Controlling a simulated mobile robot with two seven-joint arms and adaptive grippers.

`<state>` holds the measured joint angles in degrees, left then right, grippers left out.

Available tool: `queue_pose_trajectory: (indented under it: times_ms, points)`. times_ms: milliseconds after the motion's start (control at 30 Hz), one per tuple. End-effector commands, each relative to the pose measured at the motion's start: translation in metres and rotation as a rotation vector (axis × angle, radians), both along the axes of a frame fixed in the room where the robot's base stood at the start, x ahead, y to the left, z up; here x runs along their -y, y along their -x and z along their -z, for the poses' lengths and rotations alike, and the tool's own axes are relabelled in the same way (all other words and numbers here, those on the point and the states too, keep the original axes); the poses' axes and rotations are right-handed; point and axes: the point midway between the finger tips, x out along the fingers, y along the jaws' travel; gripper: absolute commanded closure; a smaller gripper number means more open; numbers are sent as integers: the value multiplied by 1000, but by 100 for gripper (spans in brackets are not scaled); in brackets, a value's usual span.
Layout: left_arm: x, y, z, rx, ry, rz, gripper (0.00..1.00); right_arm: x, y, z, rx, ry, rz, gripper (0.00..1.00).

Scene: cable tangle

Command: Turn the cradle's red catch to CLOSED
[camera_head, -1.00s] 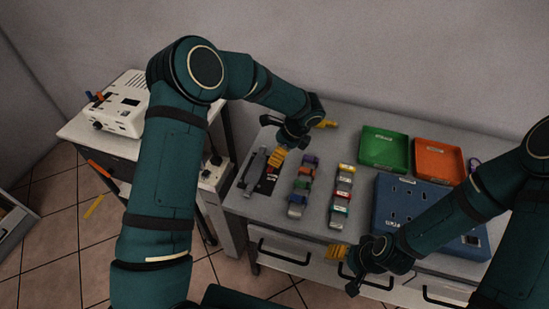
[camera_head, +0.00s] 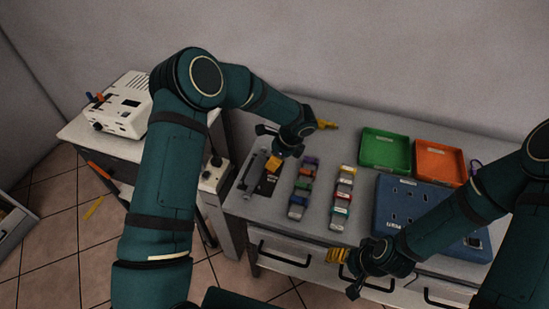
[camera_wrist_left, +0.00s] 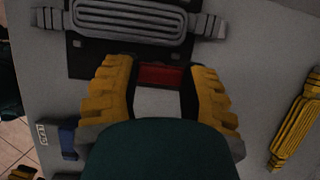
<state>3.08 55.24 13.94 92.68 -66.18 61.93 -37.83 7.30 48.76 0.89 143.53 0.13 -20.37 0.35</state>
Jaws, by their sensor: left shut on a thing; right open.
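The cradle (camera_head: 254,184) lies at the left end of the worktop, a dark plate with a long grey body on it. In the left wrist view its dark plate (camera_wrist_left: 88,60) and the ribbed grey body (camera_wrist_left: 130,22) are at the top. The red catch (camera_wrist_left: 160,76) shows at the plate's near edge, between my left fingers. My left gripper (camera_head: 273,162), also in the left wrist view (camera_wrist_left: 161,88), is shut on the red catch, one yellow finger at each end. The catch's marking is not readable. My right gripper (camera_head: 338,255) is open near the table's front edge.
Two strips of coloured clips (camera_head: 302,187) (camera_head: 342,198) lie right of the cradle. A green tray (camera_head: 385,167), an orange tray (camera_head: 440,178) and a blue socket panel (camera_head: 385,205) stand further right. A yellow object (camera_head: 328,124) lies behind my left gripper.

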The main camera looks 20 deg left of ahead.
Motion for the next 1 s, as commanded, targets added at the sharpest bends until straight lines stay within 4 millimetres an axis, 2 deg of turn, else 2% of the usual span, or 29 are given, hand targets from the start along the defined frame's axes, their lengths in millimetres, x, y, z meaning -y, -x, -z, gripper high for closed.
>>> queue_pose_trajectory:
  times_ms: [267,467,1000]
  points:
    - [-1,0,1,-1,-1,-25,91,0,0,1,0,0,0,29]
    - [0,0,2,-2,-1,-113,91,0,1,3,-2,0,-2,29]
    - [0,-1,3,-4,-1,-595,91,0,2,7,-5,-1,-4,29]
